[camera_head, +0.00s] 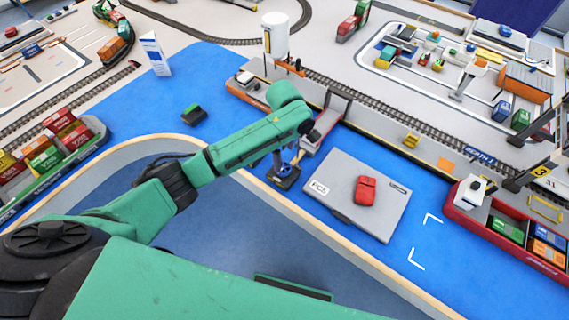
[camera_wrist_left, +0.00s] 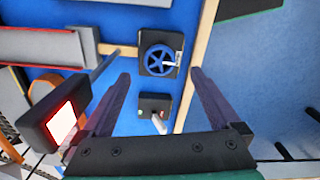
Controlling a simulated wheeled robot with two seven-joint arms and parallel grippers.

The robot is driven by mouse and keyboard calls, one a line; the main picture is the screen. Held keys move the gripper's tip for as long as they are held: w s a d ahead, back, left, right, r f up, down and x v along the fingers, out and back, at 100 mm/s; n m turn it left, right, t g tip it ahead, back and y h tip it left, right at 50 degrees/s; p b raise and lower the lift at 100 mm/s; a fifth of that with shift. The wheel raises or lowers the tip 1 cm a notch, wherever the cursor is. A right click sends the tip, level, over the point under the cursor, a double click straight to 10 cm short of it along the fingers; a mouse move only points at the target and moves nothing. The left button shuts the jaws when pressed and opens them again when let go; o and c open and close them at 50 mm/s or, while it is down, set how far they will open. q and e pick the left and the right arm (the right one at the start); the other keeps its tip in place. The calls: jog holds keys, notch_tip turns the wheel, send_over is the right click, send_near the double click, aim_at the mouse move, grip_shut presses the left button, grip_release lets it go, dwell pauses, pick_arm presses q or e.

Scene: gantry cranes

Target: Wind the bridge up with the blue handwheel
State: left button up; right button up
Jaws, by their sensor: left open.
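The blue handwheel (camera_head: 284,169) sits on a small black base near the wooden edge of the blue surface, just below my left wrist in the head view. In the left wrist view the handwheel (camera_wrist_left: 157,60) shows whole, with a pale crank handle on its right side. My left gripper (camera_head: 308,130) is open. In the left wrist view its two fingers (camera_wrist_left: 160,76) are spread, with the wheel beyond and between their tips; no contact shows. The bridge (camera_head: 328,122), grey with red edges, is beside the wheel; its grey end (camera_wrist_left: 50,47) shows at left in the wrist view.
A black box (camera_wrist_left: 154,104) with a pale lever stands beside the wheel. A grey plate (camera_head: 334,212) carrying a red car (camera_head: 365,191) lies to the right. A red barge (camera_head: 515,230) with containers is farther right. A white tank (camera_head: 275,38) stands behind.

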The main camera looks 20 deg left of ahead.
aim_at(285, 168)
pick_arm(q)
notch_tip(285, 168, down, 6)
jog(key=shift+f, duration=0.25)
